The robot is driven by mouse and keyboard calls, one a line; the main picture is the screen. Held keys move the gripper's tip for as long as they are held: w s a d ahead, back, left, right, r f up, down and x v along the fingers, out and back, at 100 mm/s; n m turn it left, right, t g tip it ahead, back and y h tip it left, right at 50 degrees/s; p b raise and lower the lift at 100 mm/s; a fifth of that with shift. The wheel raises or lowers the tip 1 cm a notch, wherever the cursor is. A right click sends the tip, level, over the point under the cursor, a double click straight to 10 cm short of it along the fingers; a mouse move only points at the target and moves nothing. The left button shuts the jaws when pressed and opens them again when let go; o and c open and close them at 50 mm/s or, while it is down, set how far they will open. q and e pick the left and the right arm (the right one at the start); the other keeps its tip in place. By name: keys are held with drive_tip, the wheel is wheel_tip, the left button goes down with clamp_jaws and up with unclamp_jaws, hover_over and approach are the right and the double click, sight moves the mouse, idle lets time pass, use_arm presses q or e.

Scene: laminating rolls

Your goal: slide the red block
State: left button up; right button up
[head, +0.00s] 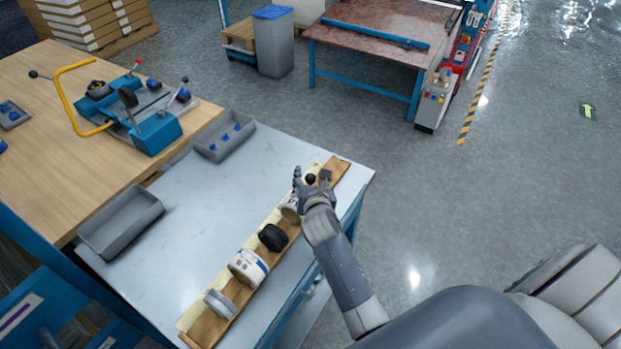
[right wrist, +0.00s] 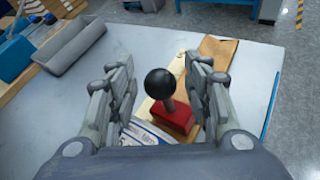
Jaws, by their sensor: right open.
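The red block (right wrist: 172,118) shows in the right wrist view, with a black ball knob (right wrist: 160,83) on a short stem rising from it. It sits at the wooden rail (right wrist: 218,50), near the rail's far end. My right gripper (right wrist: 162,88) is open, with one finger on each side of the knob and a gap visible on both sides. In the head view my right gripper (head: 312,178) is over the far end of the wooden rail (head: 215,322); the red block is hidden there, and the knob shows dark between the fingers. My left gripper is not in view.
Several rolls lie along the rail, including a white one (head: 248,267) and a black one (head: 273,237). An empty grey tray (head: 122,222) and a tray with blue pieces (head: 224,137) stand on the table's left side. The table (head: 190,200) is clear between them and the rail.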

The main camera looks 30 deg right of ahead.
drive_tip(key=shift+c, duration=0.6)
clamp_jaws()
drive_tip(key=shift+w+d+r, duration=0.15)
drive_tip(key=shift+w+d, duration=0.05)
drive_tip(key=shift+d, duration=0.2)
drive_tip(key=w+d, duration=0.1)
drive_tip(key=d, duration=0.1)
drive_tip(key=w+d+p, duration=0.1)
drive_tip(key=d, duration=0.1)
drive_tip(key=w+d+p, duration=0.1)
drive_tip(key=d, duration=0.1)
drive_tip(key=shift+w, duration=0.2)
drive_tip(key=w+d, duration=0.1)
drive_tip(key=d, duration=0.1)
drive_tip(key=w+d, duration=0.3)
drive_tip(key=d, duration=0.2)
drive_tip(key=shift+w+p, duration=0.15)
drive_tip(key=shift+p, duration=0.2)
drive_tip(key=shift+o, duration=0.6)
unclamp_jaws()
